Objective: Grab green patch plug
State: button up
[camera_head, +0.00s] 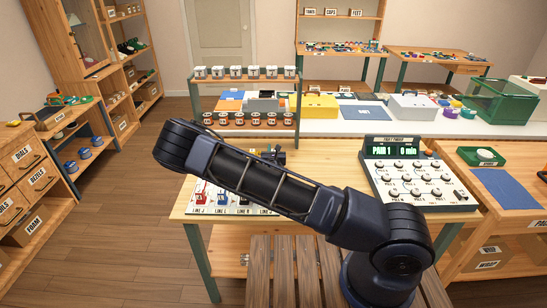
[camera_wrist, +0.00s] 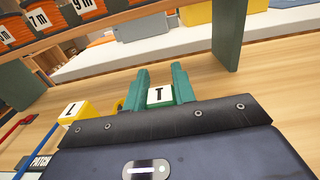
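In the wrist view a green block with a white label reading "T" (camera_wrist: 160,96) sits directly in front of my gripper (camera_wrist: 160,72). Teal-green upright parts flank it closely on both sides. The dark gripper body hides its lower part. I cannot tell whether the gripper touches it or grips it. A yellow plug with an "L" label (camera_wrist: 89,109) stands just to the left. In the head view my arm hides most of the gripper and the green block. The patch board (camera_head: 203,209) shows below the arm, with a red plug (camera_head: 199,196) and a blue plug (camera_head: 221,198) on it.
A panel with a lit display and several knobs (camera_head: 418,185) stands on the right of the worktable. A rack of labelled spools (camera_head: 243,117) stands behind. Table wood near the board's left is clear. A teal rack leg (camera_wrist: 229,35) rises behind the green block.

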jog(key=c, duration=0.3)
